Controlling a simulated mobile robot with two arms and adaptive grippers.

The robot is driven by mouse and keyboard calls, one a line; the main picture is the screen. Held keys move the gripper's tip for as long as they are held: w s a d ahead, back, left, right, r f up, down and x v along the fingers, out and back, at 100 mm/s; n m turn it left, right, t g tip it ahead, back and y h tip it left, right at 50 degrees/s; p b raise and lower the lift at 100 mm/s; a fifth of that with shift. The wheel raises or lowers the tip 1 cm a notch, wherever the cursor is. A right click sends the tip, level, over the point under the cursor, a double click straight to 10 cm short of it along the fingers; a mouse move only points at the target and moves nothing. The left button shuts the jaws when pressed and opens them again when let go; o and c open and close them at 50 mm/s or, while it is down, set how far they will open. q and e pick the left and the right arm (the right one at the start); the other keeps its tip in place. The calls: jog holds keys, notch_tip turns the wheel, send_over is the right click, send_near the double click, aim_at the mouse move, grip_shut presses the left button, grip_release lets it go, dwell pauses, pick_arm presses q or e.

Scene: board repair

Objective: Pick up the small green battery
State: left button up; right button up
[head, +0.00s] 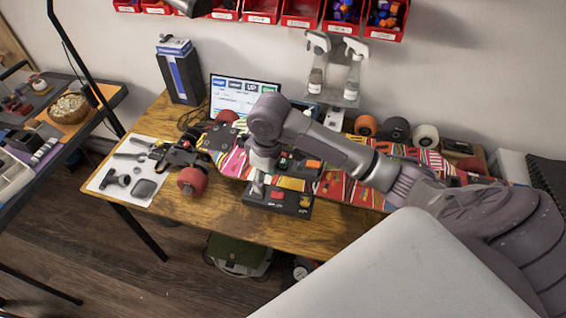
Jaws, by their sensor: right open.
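My right gripper (258,183) reaches over the workbench from the right and points down, with its fingers small and partly hidden by its own wrist. It is open, beside the left end of a black tray-like holder (275,205) that carries red and yellow-orange blocks. A second dark holder (299,170) with an orange block lies just behind it. My left gripper is not in view.
A colourful skateboard deck (335,187) lies along the wooden workbench (225,222), with a red wheel (192,180) at its left. A white tool mat (113,178) lies at left. Behind stand a blue-black box (180,72), a screen (240,95), spray bottles (353,75) and loose wheels (397,130).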

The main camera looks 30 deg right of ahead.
jog(key=w+d+r+m, duration=0.2)
jog(key=w+d+r, duration=0.3)
jog(key=d+r, duration=0.4)
jog(key=p, duration=0.1)
send_over(282, 161)
jog(key=shift+g+h, duration=0.3)
jog(key=shift+g, duration=0.1)
jog(key=f, duration=0.7)
jog(key=shift+s+d+f, duration=0.15)
jog(key=shift+s+f, duration=0.1)
jog(key=shift+f, duration=0.05)
jog(key=shift+w+f+p, duration=0.1)
jog(key=shift+f+p, duration=0.25)
jog(key=shift+f, duration=0.2)
jog(key=f, duration=0.2)
jog(key=f+p, duration=0.1)
jog(key=f, duration=0.1)
jog(key=shift+w+f, duration=0.2)
jog(key=shift+f, duration=0.05)
jog(key=shift+c, duration=0.2)
grip_shut()
